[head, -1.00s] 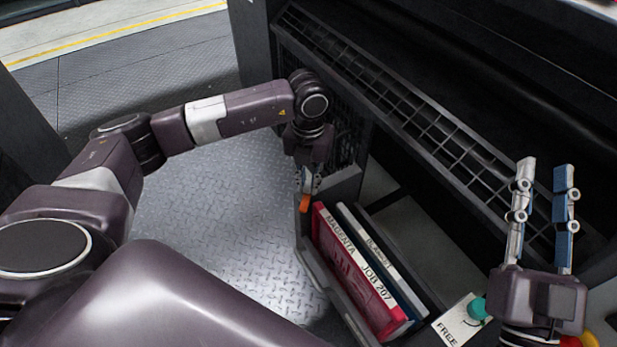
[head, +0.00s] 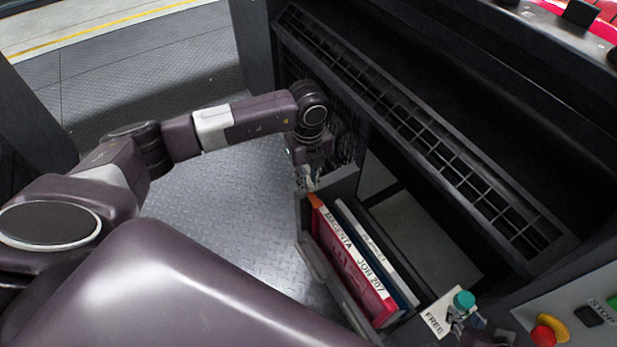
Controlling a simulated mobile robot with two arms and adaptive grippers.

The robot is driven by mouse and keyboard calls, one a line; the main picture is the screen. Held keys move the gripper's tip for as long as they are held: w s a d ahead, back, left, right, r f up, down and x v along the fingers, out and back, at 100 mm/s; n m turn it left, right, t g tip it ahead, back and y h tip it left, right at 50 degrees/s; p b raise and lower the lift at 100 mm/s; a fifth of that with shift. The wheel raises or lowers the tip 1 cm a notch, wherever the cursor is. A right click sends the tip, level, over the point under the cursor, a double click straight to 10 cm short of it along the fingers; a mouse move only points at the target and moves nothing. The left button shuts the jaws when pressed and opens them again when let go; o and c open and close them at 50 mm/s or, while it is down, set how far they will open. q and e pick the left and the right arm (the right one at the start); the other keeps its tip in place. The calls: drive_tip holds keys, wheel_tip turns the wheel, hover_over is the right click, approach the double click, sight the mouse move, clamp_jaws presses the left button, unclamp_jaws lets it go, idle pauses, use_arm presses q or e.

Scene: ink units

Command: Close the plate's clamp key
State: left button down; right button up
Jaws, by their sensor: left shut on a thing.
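The magenta plate (head: 352,262), labelled MAGENTA JOB 207, stands on edge in the dark rack (head: 345,310). A small orange part (head: 315,200), which looks like the clamp key, shows at the plate's far upper corner. My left gripper (head: 309,184) points down at that corner, shut on the orange part; its fingertips are small and partly hidden, so the exact contact is unclear. My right gripper (head: 478,334) shows only in part at the bottom edge, by the teal knob (head: 463,300); its fingers cannot be made out clearly.
A second plate with a white edge (head: 378,256) stands right beside the magenta one. A card reading FREE (head: 438,318) lies at the rack's near end. A red button (head: 548,331) on a yellow base is at lower right. A long dark grille (head: 430,145) runs behind the rack.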

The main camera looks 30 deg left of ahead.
sight(308, 181)
use_arm(q)
drive_tip(key=shift+n+p, duration=0.5)
drive_tip(key=shift+n, duration=0.3)
use_arm(e)
drive_tip(key=s+d+f+g, duration=0.2)
drive_tip(key=s+g, duration=0.1)
drive_tip(key=s, duration=0.4)
drive_tip(key=shift+s+f+g+h, duration=0.2)
drive_tip(key=shift+g+h, duration=0.1)
drive_tip(key=shift+h, duration=0.1)
drive_tip(key=shift+d, duration=0.1)
use_arm(q)
drive_tip(key=c, duration=1.9)
unclamp_jaws()
drive_tip(key=shift+c, duration=0.2)
drive_tip(key=shift+r, duration=0.15)
use_arm(e)
drive_tip(key=shift+w, duration=0.15)
use_arm(q)
wheel_tip(308, 181, up, 12)
drive_tip(key=shift+s+f, duration=0.1)
drive_tip(key=shift+f, duration=0.1)
